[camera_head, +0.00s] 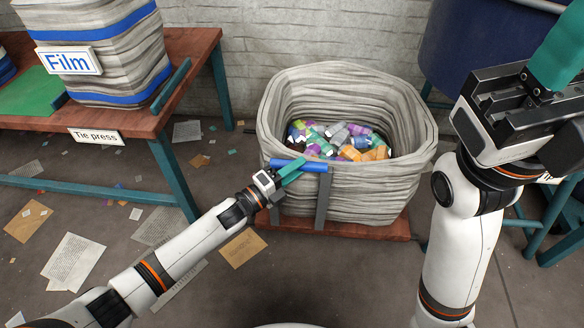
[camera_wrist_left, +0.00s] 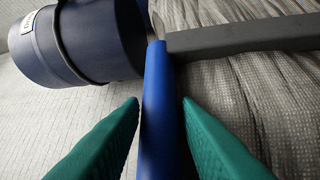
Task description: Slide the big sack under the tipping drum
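The big sack (camera_head: 375,193) is a grey woven open-topped bag with several coloured bottles inside. It stands on a reddish-brown board in the middle of the head view. A blue bar handle (camera_head: 313,166) lies along its near rim; it also shows in the left wrist view (camera_wrist_left: 160,110). My left gripper (camera_head: 290,171) is at this handle, its teal fingers apart on either side of the bar. The tipping drum (camera_head: 455,40) is dark blue, behind and right of the sack. My right gripper (camera_head: 556,58) is raised at the right edge, partly cut off.
A table (camera_head: 185,62) with a wrapped "Film" sack (camera_head: 110,65) and a "Tie press" label stands at the left. Papers and scraps lie on the floor (camera_head: 75,262). A teal stand (camera_head: 562,215) is at the right. A brick wall (camera_head: 300,35) closes the back.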

